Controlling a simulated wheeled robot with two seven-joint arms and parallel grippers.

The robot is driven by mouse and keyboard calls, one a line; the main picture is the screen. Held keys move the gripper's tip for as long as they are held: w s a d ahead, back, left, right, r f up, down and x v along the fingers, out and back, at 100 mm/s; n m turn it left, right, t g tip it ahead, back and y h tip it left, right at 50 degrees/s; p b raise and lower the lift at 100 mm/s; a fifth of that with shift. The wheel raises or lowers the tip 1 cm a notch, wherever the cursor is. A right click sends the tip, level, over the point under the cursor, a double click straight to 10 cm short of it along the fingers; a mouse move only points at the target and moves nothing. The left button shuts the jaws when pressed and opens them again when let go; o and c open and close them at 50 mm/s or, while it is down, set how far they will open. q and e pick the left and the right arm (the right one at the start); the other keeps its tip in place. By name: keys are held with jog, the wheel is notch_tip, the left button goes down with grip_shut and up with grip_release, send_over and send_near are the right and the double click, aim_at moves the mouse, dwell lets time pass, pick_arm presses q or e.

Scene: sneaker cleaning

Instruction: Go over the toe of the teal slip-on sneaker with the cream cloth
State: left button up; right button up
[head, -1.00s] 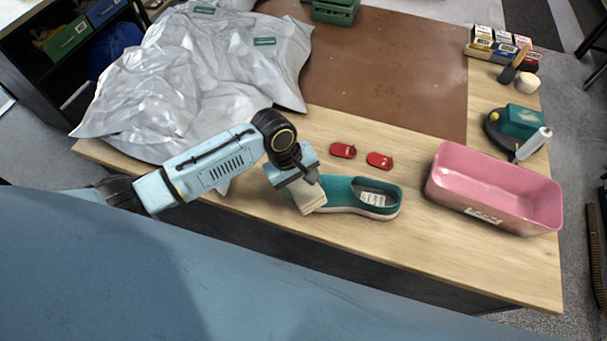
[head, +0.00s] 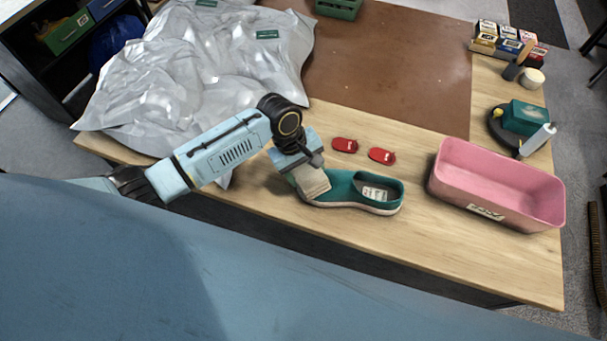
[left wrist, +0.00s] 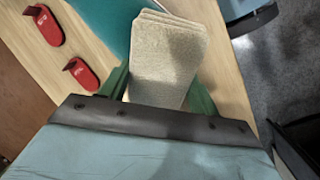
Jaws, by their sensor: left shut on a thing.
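The teal slip-on sneaker (head: 341,188) lies on the wooden table with its toe to the left and its opening to the right. A pale label shows inside it. My left gripper (head: 300,170) is over the toe end, shut on the folded cream cloth (head: 312,182). The cloth lies against or just over the toe in the head view and hides part of it. In the left wrist view the cloth (left wrist: 168,60) stands out between the green fingers of the gripper (left wrist: 160,92), with part of the teal sneaker (left wrist: 103,22) beside it. My right gripper is not in view.
Two red pieces (head: 345,145) (head: 382,156) lie behind the sneaker. A pink bin (head: 497,190) stands to the right. Crumpled silvery sheeting (head: 200,80) covers the left of the table. A brown mat (head: 400,75) lies behind.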

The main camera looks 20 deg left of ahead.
pick_arm(q)
jog(key=shift+w+a+b, duration=0.1)
jog(key=shift+w+b, duration=0.45)
jog(key=shift+w, duration=1.55)
jog(key=shift+p+v, duration=0.85)
jog(key=shift+v, duration=2.15)
jog(key=shift+r, duration=0.1)
jog(key=shift+v, duration=1.45)
